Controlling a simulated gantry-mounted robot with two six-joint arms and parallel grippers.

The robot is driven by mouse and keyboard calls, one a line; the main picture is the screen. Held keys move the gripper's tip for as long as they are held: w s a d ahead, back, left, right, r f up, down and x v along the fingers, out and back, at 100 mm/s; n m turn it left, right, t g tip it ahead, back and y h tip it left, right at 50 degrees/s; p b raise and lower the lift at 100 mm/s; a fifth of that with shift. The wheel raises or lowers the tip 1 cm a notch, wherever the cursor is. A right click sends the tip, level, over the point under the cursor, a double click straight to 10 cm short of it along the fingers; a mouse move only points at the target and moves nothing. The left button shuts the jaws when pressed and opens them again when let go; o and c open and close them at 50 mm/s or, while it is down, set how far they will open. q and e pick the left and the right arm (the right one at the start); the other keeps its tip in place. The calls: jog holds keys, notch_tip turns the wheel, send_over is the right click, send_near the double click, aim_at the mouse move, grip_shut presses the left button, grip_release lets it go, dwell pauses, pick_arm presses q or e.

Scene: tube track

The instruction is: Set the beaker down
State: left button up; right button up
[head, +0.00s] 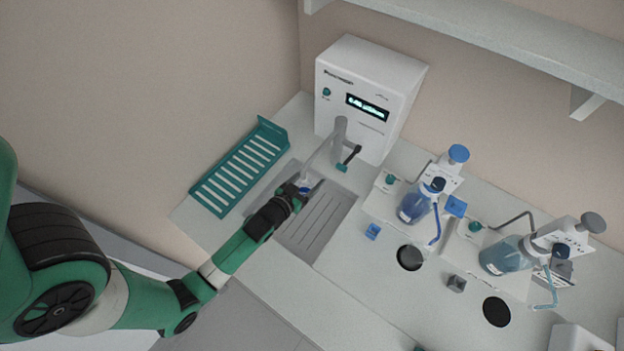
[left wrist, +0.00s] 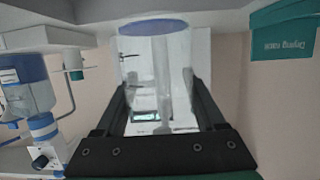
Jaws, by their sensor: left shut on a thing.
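My left gripper (head: 306,187) reaches in from the left over the sink (head: 318,222), near the faucet (head: 338,140). It is shut on a clear beaker with a blue disc at one end (head: 304,190). In the left wrist view the beaker (left wrist: 160,65) stands between the two fingers of the gripper (left wrist: 157,88); that picture is upside down. The blue end (left wrist: 153,27) is at the top of that picture. I cannot tell whether the beaker touches the sink or hangs above it. My right gripper is not in view.
A green drying rack (head: 240,165) lies left of the sink. A white water unit (head: 365,95) stands behind. Two bottle stations with blue bottles (head: 414,207) (head: 505,255), black round pads (head: 410,258) and small blocks (head: 456,284) fill the right. The counter front (head: 350,290) is clear.

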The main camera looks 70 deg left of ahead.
aim_at(310, 189)
pick_arm(q)
jog(key=shift+f+b, duration=3)
jog(key=shift+f, duration=0.3)
jog(key=shift+f+b, duration=0.6)
jog(key=shift+f, duration=0.05)
jog(key=o, duration=1.3)
jog(key=shift+r, duration=0.1)
